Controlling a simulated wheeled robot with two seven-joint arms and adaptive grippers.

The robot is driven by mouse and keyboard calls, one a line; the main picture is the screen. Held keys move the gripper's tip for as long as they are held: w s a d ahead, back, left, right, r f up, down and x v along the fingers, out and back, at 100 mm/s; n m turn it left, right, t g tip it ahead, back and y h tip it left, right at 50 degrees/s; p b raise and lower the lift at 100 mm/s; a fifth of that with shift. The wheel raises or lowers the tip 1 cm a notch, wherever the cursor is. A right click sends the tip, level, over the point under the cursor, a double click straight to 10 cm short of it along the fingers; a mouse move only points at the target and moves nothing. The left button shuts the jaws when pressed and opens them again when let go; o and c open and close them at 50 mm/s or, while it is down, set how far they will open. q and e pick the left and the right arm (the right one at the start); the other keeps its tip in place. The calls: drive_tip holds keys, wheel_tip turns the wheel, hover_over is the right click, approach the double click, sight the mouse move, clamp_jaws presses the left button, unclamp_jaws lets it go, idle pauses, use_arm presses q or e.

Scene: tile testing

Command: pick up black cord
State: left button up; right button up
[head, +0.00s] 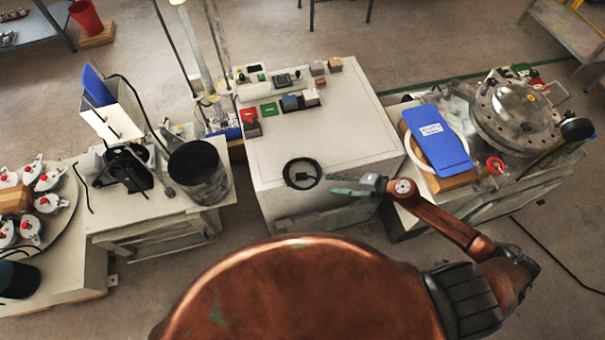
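The black cord (302,173) lies coiled in a ring on the white cabinet top, near its front edge. A small dark block, perhaps its plug, shows inside the ring. My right gripper (345,187) reaches in from the right, just to the right of the cord and apart from it in the picture. Its greenish fingertips point left. They look slightly spread, with nothing seen between them. My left gripper is not in view.
The white cabinet (350,130) has free room behind the cord. Small coloured blocks and devices stand along its back. A blue clipboard (438,140) and a round metal vessel (515,112) are at right. A dark cylinder (198,173) stands on the left bench.

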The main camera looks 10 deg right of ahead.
sight(318, 183)
drive_tip(key=x, duration=0.6)
drive_tip(key=shift+a, duration=0.35)
drive_tip(key=shift+c, duration=0.5)
clamp_jaws()
